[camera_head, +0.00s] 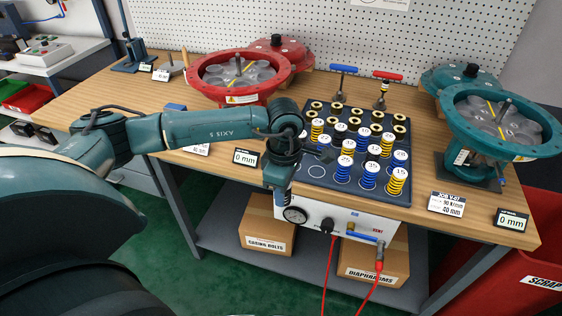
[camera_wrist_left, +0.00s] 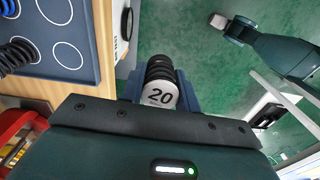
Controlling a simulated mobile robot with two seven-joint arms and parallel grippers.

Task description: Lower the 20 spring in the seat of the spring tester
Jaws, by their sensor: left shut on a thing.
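My left gripper (camera_head: 279,188) hangs at the front edge of the bench, left of the spring tray. In the left wrist view it is shut on the 20 spring (camera_wrist_left: 160,88), a black coil with a white cap marked 20. Green floor shows behind the spring there. In the head view I cannot make out the spring in the gripper. A blue upright stand (camera_head: 133,48) at the back left, with a small display in front, looks like the spring tester; its seat is too small to make out.
A dark blue tray (camera_head: 325,198) holds several numbered springs and has empty circles at its front. A red actuator (camera_head: 240,72) stands behind my left arm, and a teal actuator (camera_head: 500,115) stands at the right. Bare bench top (camera_head: 100,92) lies at the left.

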